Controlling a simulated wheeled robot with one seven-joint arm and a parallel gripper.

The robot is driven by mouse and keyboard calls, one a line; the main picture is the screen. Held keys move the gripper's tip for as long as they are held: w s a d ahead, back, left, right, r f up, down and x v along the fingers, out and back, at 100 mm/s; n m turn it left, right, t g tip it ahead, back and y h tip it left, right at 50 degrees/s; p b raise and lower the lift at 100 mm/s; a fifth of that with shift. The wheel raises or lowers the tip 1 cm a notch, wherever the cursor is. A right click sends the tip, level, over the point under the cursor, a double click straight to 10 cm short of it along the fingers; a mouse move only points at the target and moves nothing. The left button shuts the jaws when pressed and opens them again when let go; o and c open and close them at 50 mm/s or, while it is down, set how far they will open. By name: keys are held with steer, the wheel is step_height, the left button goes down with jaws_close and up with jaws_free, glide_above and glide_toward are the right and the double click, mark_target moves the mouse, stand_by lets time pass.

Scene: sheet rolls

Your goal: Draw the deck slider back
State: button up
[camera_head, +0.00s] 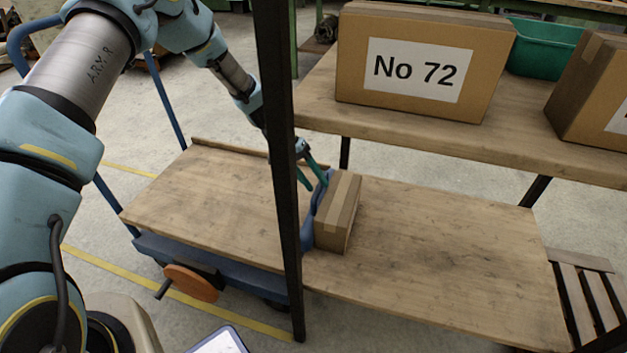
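A blue upright piece, which looks like the deck slider (308,232), stands on the wooden deck, against the left side of a small taped cardboard box (342,205). My gripper (319,187) reaches down from the upper left, with its teal fingers at the top of the blue piece. The two fingers show a gap between them. I cannot tell whether they are closed on the blue piece. A dark post hides part of my wrist and the deck. The wooden deck (200,205) of a blue cart lies left of the box.
A dark upright post (284,190) stands in front of the deck. A shelf (420,135) above holds a box marked No 72 (425,70), a green bin (540,50) and another box (592,95). A lower wooden board (440,260) is bare to the right. An orange wheel (192,283) sits below the cart.

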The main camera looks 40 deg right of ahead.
jaws_close()
stand_by(1.3)
